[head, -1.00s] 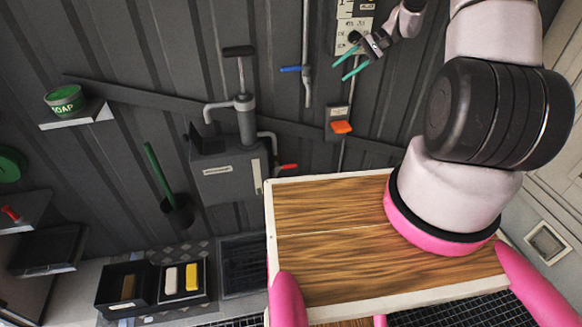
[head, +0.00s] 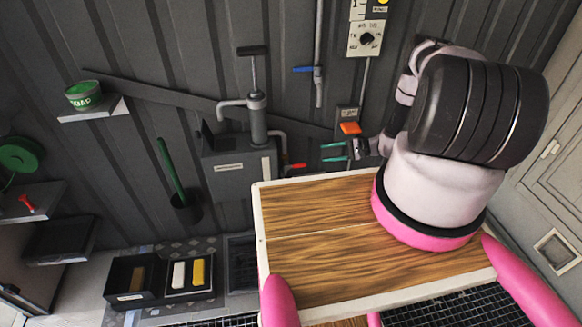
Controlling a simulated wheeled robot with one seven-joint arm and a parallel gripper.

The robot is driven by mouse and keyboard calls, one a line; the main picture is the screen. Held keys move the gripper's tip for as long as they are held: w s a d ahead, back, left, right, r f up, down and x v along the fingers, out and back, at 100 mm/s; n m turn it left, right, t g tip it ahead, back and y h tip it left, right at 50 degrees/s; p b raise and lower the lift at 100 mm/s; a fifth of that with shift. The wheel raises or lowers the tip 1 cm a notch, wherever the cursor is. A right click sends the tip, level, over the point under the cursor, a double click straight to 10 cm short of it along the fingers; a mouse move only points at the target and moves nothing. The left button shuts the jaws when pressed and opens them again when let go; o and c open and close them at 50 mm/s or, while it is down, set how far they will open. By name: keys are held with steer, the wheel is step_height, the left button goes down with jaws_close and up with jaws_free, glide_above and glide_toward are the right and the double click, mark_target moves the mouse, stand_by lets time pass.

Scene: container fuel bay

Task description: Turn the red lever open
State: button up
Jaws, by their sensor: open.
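The red lever (head: 297,166) is a small handle on the pipe at the right side of the grey hand pump unit (head: 235,172), just above the far edge of the wooden top. It lies roughly level in the picture. My gripper (head: 323,153) has teal fingers, spread apart and empty. They point left toward the red lever, a little above and to the right of it in the picture. There is a visible gap between fingertips and lever. The lever's inner end at the pipe is small and hard to make out.
A blue lever (head: 303,69) is on a vertical pipe above. An orange switch (head: 350,128) is just above my gripper. A dial panel (head: 367,38) is higher up. The wooden top (head: 310,215) lies below. A soap tin (head: 83,95) stands on a shelf at left.

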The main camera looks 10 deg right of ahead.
mark_target(304, 165)
steer(key=shift+m+t, duration=0.3)
steer(key=a+f, duration=0.2)
steer(key=a, duration=0.2)
steer(key=w+a+f, duration=0.1)
steer(key=a+f, duration=0.1)
steer(key=a, duration=0.1)
steer(key=a+f, duration=0.2)
steer(key=a, duration=0.2)
steer(key=shift+w+a+f, duration=0.2)
steer(key=shift+w+a, duration=0.1)
jaws_close()
steer(key=shift+w+r, duration=0.1)
stand_by(0.7)
